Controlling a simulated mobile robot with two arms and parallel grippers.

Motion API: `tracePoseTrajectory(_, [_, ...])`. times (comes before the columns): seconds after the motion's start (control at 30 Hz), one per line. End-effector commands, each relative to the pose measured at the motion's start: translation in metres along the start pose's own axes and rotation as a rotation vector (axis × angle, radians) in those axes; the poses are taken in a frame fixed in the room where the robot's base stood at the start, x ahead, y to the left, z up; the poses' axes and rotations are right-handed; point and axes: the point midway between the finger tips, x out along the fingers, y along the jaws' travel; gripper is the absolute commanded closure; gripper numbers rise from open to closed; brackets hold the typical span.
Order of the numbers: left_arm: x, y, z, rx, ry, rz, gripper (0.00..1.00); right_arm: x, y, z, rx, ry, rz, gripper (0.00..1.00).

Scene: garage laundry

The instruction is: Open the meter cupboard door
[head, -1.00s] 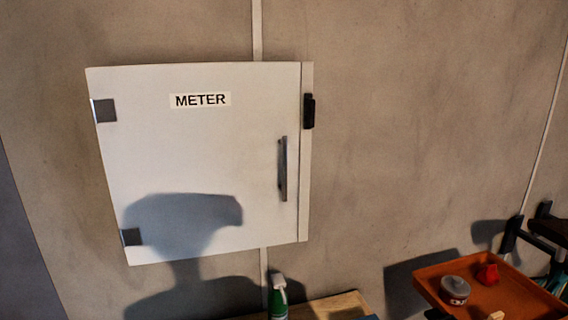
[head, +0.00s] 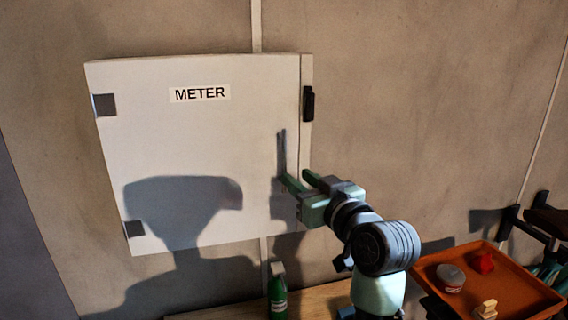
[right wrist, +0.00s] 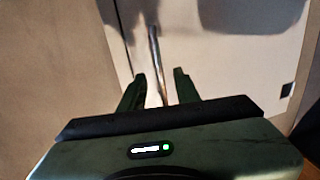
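The white meter cupboard door (head: 200,135) is marked METER and looks shut, with hinges on its left edge. Its grey vertical bar handle (head: 281,147) is near the right edge; the lower part is hidden by my gripper. My right gripper (head: 297,178) is open at the lower part of the handle, coming from the right. In the right wrist view, the handle (right wrist: 154,45) runs down between the two parted fingers (right wrist: 159,78); neither is clearly touching it. My left gripper is not in view.
A dark latch-like piece (head: 308,104) is on the cupboard's right side strip. Below, a green bottle (head: 278,296) stands by a wooden surface (head: 315,300). An orange tray (head: 515,290) with small items is at the lower right, beside my right arm.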

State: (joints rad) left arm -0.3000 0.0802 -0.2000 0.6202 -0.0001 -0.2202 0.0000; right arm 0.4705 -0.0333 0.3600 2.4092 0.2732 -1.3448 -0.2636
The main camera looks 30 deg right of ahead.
Motion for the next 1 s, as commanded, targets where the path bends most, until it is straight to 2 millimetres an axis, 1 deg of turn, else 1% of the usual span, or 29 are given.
tracePoseTrajectory(0.03, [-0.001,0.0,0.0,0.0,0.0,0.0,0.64,0.002,0.001,-0.006,0.003,0.012,0.001,0.68])
tracePoseTrajectory(0.17, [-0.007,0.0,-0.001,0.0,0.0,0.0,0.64,0.016,0.001,-0.008,0.006,0.011,0.0,0.68])
tracePoseTrajectory(0.4, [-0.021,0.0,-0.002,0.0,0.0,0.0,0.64,0.055,0.001,-0.008,0.005,0.009,0.0,0.68])
tracePoseTrajectory(0.5, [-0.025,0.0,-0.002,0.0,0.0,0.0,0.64,0.067,0.001,-0.008,0.005,0.01,0.001,0.68])
tracePoseTrajectory(0.67, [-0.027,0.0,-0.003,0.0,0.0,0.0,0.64,0.076,0.001,-0.006,0.003,0.011,0.001,0.68])
tracePoseTrajectory(0.9, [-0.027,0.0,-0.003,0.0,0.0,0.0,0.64,0.077,0.001,-0.005,0.003,0.011,0.001,0.68])
tracePoseTrajectory(0.93, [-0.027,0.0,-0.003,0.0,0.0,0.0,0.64,0.077,0.001,-0.005,0.003,0.011,0.001,0.73])
tracePoseTrajectory(0.97, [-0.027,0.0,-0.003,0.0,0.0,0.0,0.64,0.077,0.001,-0.005,0.003,0.011,0.001,0.82])
tracePoseTrajectory(1.0, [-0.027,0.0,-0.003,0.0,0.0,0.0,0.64,0.077,0.001,-0.005,0.003,0.011,0.001,0.93])
